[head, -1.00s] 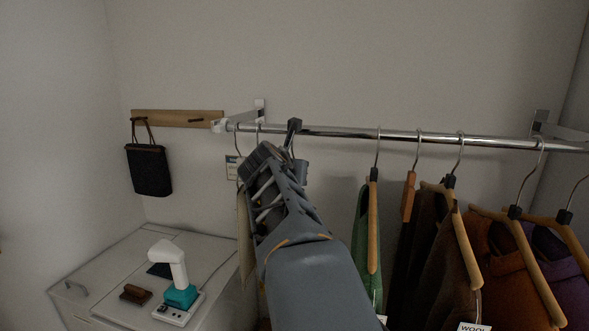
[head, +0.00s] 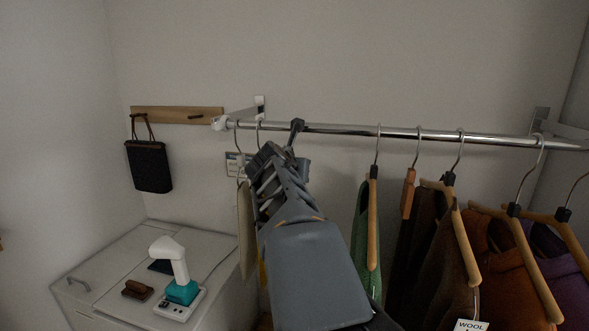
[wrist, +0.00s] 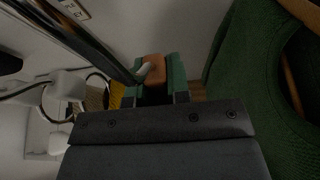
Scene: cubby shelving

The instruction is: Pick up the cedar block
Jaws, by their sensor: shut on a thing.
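In the wrist view, an orange-brown wooden block (wrist: 154,69) sits between the green fingertips of my gripper (wrist: 154,76), which is shut on it. A pale, small piece lies across the block's left side. The dark rail passes close to the upper left of the fingertips. In the head view my arm reaches up to the left part of the rail, and it hides the fingertips and the held block. A similar reddish-brown block (head: 408,194) hangs from a hook on the rail, right of the green garment.
The chrome rail (head: 340,131) runs across the head view. A green garment (head: 364,235) and several brown, rust and purple garments hang to the right. A cabinet (head: 110,262) at lower left bears a white-and-teal device (head: 178,285) and a brown brush (head: 137,290). A dark bag (head: 150,166) hangs on the wall.

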